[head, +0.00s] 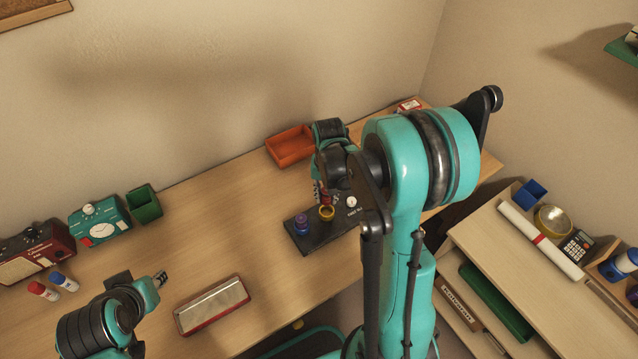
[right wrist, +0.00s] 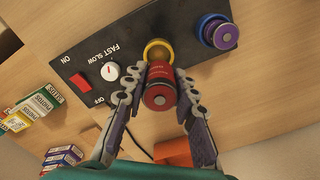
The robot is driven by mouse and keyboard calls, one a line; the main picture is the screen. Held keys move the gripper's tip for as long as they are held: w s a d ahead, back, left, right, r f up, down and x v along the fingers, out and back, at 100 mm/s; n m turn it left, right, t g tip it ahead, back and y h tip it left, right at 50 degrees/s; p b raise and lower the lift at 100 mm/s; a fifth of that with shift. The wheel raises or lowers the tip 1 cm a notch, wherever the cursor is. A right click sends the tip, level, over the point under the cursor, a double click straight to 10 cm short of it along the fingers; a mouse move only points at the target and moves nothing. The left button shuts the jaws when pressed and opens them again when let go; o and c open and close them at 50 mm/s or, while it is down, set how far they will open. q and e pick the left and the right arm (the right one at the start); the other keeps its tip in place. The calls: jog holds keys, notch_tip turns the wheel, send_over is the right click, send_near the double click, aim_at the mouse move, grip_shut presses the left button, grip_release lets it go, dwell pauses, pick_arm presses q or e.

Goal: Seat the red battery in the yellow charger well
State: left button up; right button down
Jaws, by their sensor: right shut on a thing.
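The black charger (head: 318,238) lies on the desk. Its yellow well (right wrist: 157,47) is a ring, also visible in the head view (head: 326,213). My right gripper (right wrist: 160,82) is shut on the red battery (right wrist: 159,92), with one finger on each side. The battery's far end lines up with the yellow ring and overlaps it in the right wrist view; I cannot tell whether it has entered. A purple battery (right wrist: 226,37) stands in the blue well (right wrist: 211,24). My left gripper (head: 160,278) is apart from these, over the desk's left side; its jaw opening is unclear.
The charger has a red switch (right wrist: 80,85) and a white dial (right wrist: 110,71). An orange tray (head: 290,147) sits behind it. Small boxes (right wrist: 37,107) lie near the charger. A red-rimmed tray (head: 212,305) lies at the front.

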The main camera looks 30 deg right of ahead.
aim_at(327, 204)
jog(key=shift+s+f+b, duration=0.3)
jog(key=shift+f+b, duration=0.1)
jog(key=shift+f, duration=0.1)
notch_tip(327, 204, down, 4)
jog(key=b, duration=0.3)
jog(key=shift+w+f, duration=0.1)
jog(key=shift+s+a+f, duration=0.1)
jog(key=shift+s, duration=0.15)
jog(key=shift+a+f+b, duration=0.1)
jog(key=shift+a+b, duration=0.05)
jog(key=shift+b, duration=0.3)
jog(key=shift+w+r+p, duration=0.1)
jog(key=shift+r+p, duration=0.25)
jog(key=shift+p, duration=0.05)
dwell(0.5)
jog(key=shift+r, duration=0.15)
jog(key=shift+r+p, duration=0.3)
jog(key=shift+r, duration=0.05)
